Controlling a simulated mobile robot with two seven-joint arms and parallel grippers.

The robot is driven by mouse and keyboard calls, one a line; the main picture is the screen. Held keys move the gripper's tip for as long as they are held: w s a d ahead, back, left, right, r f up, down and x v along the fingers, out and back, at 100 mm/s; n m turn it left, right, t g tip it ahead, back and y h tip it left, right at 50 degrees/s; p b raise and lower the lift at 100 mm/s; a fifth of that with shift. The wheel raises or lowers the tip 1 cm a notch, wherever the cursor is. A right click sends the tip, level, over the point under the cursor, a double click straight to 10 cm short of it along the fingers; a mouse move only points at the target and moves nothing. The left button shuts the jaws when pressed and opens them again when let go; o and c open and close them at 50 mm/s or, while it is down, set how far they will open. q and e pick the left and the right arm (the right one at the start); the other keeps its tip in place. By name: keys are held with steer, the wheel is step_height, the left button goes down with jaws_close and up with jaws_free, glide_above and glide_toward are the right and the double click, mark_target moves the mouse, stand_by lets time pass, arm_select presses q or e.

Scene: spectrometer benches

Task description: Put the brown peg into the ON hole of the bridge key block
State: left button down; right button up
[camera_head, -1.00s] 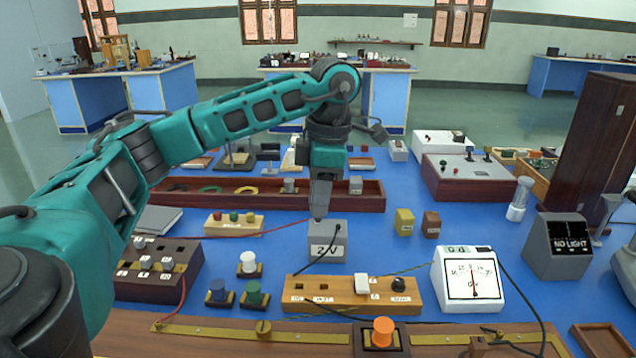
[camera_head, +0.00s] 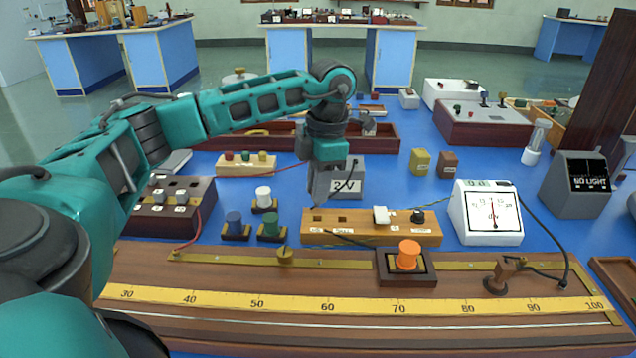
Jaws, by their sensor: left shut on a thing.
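The bridge key block (camera_head: 360,231) is a long light-wood block in the middle of the bench. It has two dark square holes at its left end, a white piece and a black knob at its right. The small labels are too blurred to read. My left gripper (camera_head: 319,198) points down just above and behind the left holes, in front of the 2 V cell (camera_head: 348,184). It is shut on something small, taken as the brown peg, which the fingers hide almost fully. I cannot tell whether it touches the block. My right gripper is out of view.
The metre bridge (camera_head: 330,307) with an orange knob (camera_head: 408,254) runs along the front. White, blue and green knobs (camera_head: 269,226) stand left of the block. A white meter (camera_head: 486,213) stands right, with wires nearby. A dark socket block (camera_head: 172,207) is at left.

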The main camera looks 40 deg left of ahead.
arm_select(q)
steer(key=shift+f+b, duration=0.45)
steer(key=shift+f, duration=0.25)
steer(key=shift+f+b, duration=0.45)
steer(key=shift+f, duration=0.05)
steer(key=shift+f+b, duration=0.45)
steer(key=shift+f, duration=0.55)
steer(key=c, duration=0.9)
jaws_free()
steer(key=shift+c, duration=0.2)
steer(key=shift+r, duration=0.1)
